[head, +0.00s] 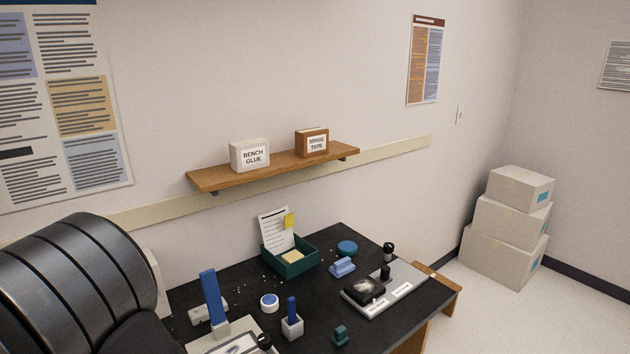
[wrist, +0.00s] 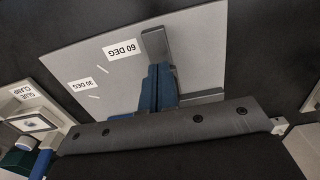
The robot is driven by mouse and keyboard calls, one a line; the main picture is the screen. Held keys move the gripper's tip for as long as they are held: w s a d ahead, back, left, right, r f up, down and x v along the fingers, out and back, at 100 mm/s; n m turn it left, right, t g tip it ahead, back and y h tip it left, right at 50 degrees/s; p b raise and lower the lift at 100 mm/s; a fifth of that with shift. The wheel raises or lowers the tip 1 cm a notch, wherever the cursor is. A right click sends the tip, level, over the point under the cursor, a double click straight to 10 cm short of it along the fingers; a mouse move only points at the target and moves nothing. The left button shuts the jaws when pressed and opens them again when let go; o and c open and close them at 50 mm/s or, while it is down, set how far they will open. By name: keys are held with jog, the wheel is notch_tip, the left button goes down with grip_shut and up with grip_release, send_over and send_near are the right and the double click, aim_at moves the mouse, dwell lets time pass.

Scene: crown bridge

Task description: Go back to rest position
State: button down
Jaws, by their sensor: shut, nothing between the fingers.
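My gripper (wrist: 159,88) shows in the wrist view, past a dark grey bar with screws. Its blue fingers appear pressed together, with nothing seen between them. They are over a grey plate (wrist: 100,45) with upside-down labels reading 60 DEG and 30 DEG. A dark grey angled piece (wrist: 155,43) shows beside the fingertips; I cannot tell whether they touch it. My gripper is not visible in the head view. There the black bench (head: 240,285) is partly hidden at the left.
A green box (head: 291,268) with a paper stands at the bench's back. A blue upright (head: 211,293), small blue parts and a grey tray (head: 415,292) stand on the bench. A wooden shelf (head: 215,178) is above. A glue-clamp plate (wrist: 52,92) is at the wrist view's left.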

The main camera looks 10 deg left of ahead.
notch_tip(320, 180, up, 6)
notch_tip(320, 180, down, 7)
jog(key=shift+r, duration=0.1)
jog(key=shift+w+a, duration=0.5)
jog(key=s+d, duration=0.3)
jog(key=shift+s+d, duration=0.8)
